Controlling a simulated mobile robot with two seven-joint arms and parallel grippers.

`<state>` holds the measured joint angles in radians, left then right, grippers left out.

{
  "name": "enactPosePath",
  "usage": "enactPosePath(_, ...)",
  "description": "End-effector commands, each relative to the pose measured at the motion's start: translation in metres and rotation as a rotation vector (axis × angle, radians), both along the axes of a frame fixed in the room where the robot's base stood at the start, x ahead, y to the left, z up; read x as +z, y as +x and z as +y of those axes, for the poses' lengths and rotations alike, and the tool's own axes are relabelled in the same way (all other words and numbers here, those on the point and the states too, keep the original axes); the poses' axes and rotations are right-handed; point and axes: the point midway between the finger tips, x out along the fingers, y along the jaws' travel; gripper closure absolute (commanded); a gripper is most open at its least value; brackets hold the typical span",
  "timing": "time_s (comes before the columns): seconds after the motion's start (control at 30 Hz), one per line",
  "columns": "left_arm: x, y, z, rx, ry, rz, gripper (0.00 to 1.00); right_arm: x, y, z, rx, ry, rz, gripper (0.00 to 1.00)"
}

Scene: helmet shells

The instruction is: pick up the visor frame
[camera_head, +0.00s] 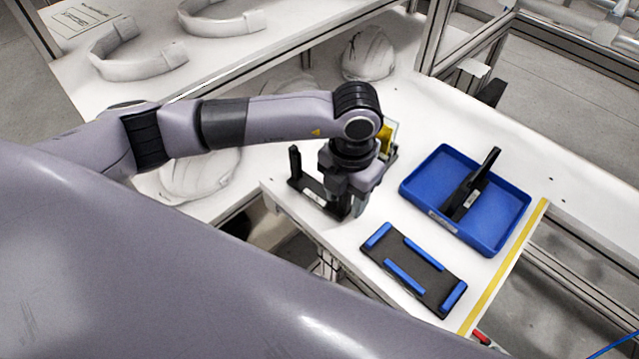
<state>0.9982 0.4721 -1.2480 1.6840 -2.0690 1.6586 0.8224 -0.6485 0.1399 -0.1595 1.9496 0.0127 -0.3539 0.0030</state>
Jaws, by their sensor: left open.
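A black U-shaped frame (311,186) with an upright post at its left end lies near the table's left edge; it looks like the visor frame. A similar black frame (474,186) lies in the blue tray (437,165). My left gripper (348,206) points down at the right part of the first frame and hides that part. Its jaws are open; I cannot tell whether they touch the frame. My right gripper is not in view.
A black plate with blue bars (413,269) lies in front of the tray. White helmet shells (368,53) (200,178) and white curved bands (135,65) lie behind and to the left. A yellow strip (508,262) marks the table's right edge. A yellow item (385,137) stands behind my gripper.

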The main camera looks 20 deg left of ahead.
Motion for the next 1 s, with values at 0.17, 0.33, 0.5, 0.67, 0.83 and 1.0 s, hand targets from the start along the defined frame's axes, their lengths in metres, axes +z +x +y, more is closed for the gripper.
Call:
enactPosePath(0.17, -0.008, 0.0, 0.0, -0.002, 0.0, 0.0, 0.5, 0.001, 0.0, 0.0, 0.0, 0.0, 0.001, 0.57)
enactPosePath(0.33, -0.008, 0.0, 0.0, -0.002, -0.001, 0.0, 0.56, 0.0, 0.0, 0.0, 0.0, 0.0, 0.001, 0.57)
enactPosePath(0.5, -0.008, 0.0, 0.0, -0.002, -0.001, 0.0, 1.0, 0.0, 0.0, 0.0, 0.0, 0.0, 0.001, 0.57)
enactPosePath(0.67, -0.007, 0.0, 0.0, -0.002, -0.001, -0.001, 1.0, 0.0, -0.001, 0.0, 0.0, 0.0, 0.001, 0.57)
enactPosePath(0.83, -0.005, 0.0, 0.0, -0.002, 0.0, -0.001, 1.0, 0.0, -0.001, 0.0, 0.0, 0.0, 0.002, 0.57)
enactPosePath(1.0, 0.008, 0.001, -0.001, -0.001, -0.002, -0.004, 1.0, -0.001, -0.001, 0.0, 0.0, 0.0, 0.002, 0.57)
